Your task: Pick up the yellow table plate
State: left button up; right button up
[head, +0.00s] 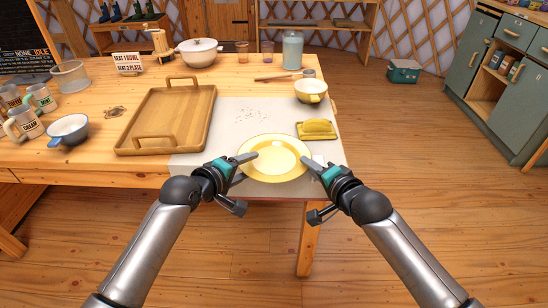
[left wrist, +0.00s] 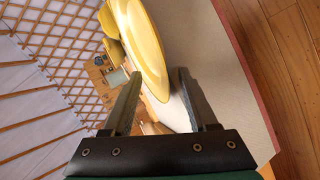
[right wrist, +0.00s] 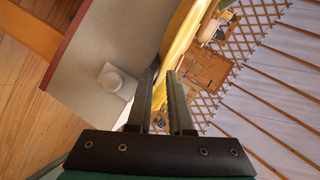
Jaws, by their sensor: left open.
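The yellow plate (head: 275,158) is at the front of the pale mat (head: 205,155), near the table's front edge. I cannot tell whether it touches the mat. My left gripper (head: 238,163) is at its left rim; in the left wrist view the jaws (left wrist: 157,78) are apart with the plate's edge (left wrist: 150,50) between and beyond them. My right gripper (head: 314,167) is at its right rim; in the right wrist view its fingers (right wrist: 163,72) are close together, with the rim (right wrist: 182,38) between the tips. Part of the rim is hidden by the fingers.
A yellow butter dish (head: 317,129) is close to the plate's right, with a yellow and white bowl (head: 310,90) behind. A wooden tray (head: 170,118) lies left.

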pick_arm(q)
jog(key=shift+c, duration=0.3)
pick_arm(e)
jog(key=shift+c, duration=0.2)
pick_arm(q)
jog(key=c, duration=0.3)
pick_arm(e)
grip_shut()
pick_arm(q)
grip_shut()
